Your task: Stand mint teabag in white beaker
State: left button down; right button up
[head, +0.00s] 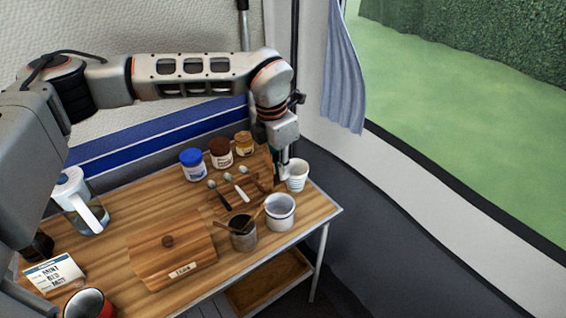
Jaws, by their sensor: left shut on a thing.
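The white beaker (298,176) stands upright at the back right corner of the table. My left gripper (280,178) points down just left of the beaker, close beside its rim. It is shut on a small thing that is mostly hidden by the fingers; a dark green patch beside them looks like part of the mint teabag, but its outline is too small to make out. I cannot tell whether gripper and beaker touch. A mint tea box (54,273) lies at the front left of the table. My right gripper is not in view.
A white enamel mug (280,212) and a grey pot with utensils (243,233) stand in front of the gripper. Several spoons (237,189) lie to its left, with lidded jars (193,164) behind. A wooden box (172,252), water jug (80,203) and red-rimmed mug (88,304) stand further left.

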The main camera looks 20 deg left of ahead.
aim_at(281, 184)
pick_arm(q)
jog(key=shift+s+f, duration=0.1)
jog(key=shift+f, duration=0.4)
jog(key=shift+f+b, duration=1.15)
jog(key=shift+f, duration=0.4)
jog(key=shift+f+b, duration=1.15)
jog(key=shift+f, duration=0.95)
jog(key=shift+f+b, duration=0.6)
jog(key=shift+f, duration=1.3)
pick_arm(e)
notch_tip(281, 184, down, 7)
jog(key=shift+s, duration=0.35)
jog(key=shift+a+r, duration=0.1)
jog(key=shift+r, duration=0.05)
